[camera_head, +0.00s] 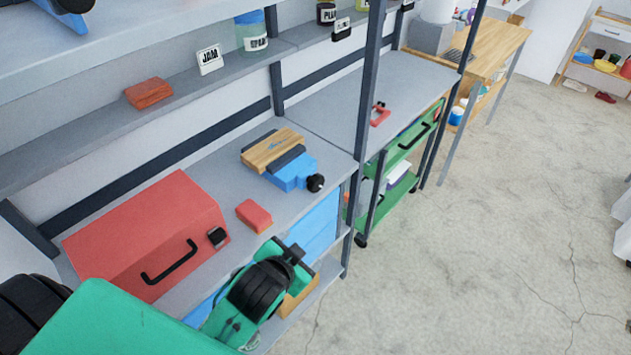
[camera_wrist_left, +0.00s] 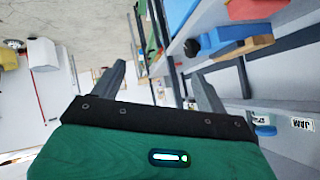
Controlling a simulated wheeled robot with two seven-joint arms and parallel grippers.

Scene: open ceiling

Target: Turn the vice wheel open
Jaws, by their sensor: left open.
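The vice (camera_head: 293,172) is blue and sits on the grey bench top, with a wooden board (camera_head: 274,150) lying at its jaws. Its black wheel (camera_head: 316,183) faces the bench's front edge. The vice also shows in the left wrist view (camera_wrist_left: 216,39), with the small dark wheel (camera_wrist_left: 190,47) beside the left gripper's line of reach. My left gripper (camera_head: 290,257) is in front of the bench edge, nearer to me than the wheel and apart from it. In the wrist view its two fingers (camera_wrist_left: 160,75) are spread with nothing between them. My right gripper is not in view.
A red toolbox (camera_head: 150,235) and a small red block (camera_head: 254,215) lie on the bench near the left arm. A grey shelf with a brick (camera_head: 148,93) hangs above. Dark upright posts (camera_head: 366,90) rise at the bench's front. Open floor (camera_head: 470,260) lies to the right.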

